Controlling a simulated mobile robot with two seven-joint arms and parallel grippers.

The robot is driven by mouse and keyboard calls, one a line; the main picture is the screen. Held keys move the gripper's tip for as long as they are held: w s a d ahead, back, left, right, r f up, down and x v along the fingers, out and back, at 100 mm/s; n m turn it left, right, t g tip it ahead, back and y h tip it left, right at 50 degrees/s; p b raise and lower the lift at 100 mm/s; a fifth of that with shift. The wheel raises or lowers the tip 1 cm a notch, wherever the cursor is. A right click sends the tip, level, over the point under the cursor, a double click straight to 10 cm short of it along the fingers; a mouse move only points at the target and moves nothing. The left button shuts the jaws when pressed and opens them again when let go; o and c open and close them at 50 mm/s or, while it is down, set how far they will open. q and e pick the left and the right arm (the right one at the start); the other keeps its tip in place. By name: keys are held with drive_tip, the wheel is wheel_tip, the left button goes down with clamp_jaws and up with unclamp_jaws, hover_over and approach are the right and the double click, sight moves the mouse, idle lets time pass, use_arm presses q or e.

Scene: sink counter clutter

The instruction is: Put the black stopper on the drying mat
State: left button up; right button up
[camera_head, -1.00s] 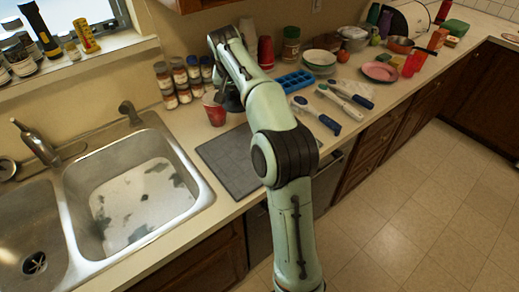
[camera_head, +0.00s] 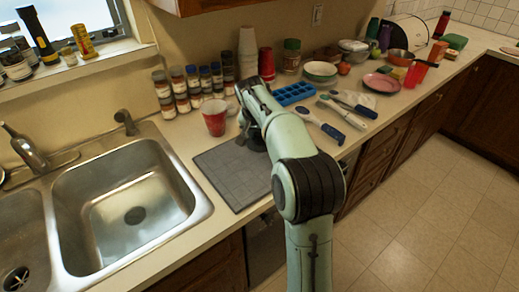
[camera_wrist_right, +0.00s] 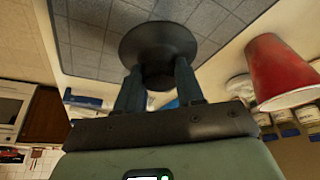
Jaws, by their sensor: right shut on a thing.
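The black stopper (camera_wrist_right: 158,42) is a dark disc with a short knob. In the right wrist view, my right gripper (camera_wrist_right: 159,76) is shut on its knob, with the disc beyond the fingertips. The grey tiled drying mat (camera_head: 232,182) lies on the counter right of the sink, and it also fills the top of the right wrist view (camera_wrist_right: 95,40). In the head view the right gripper (camera_head: 244,132) is at the mat's far right part, partly hidden by my arm. I cannot tell whether the stopper touches the mat. My left gripper is not in view.
A red cup (camera_head: 214,117) stands just behind the mat, close to the gripper. Several spice jars (camera_head: 190,88) stand by the wall. A blue tray (camera_head: 294,93) and brushes (camera_head: 320,124) lie to the right. The mat's near part is clear.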

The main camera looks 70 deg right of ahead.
sight(259, 143)
drive_tip(key=shift+f+b, duration=0.4)
drive_tip(key=shift+f, duration=2.1)
drive_tip(key=shift+f, duration=0.2)
drive_tip(key=o, duration=1)
drive_tip(key=shift+o, duration=0.2)
drive_tip(key=shift+r, duration=0.15)
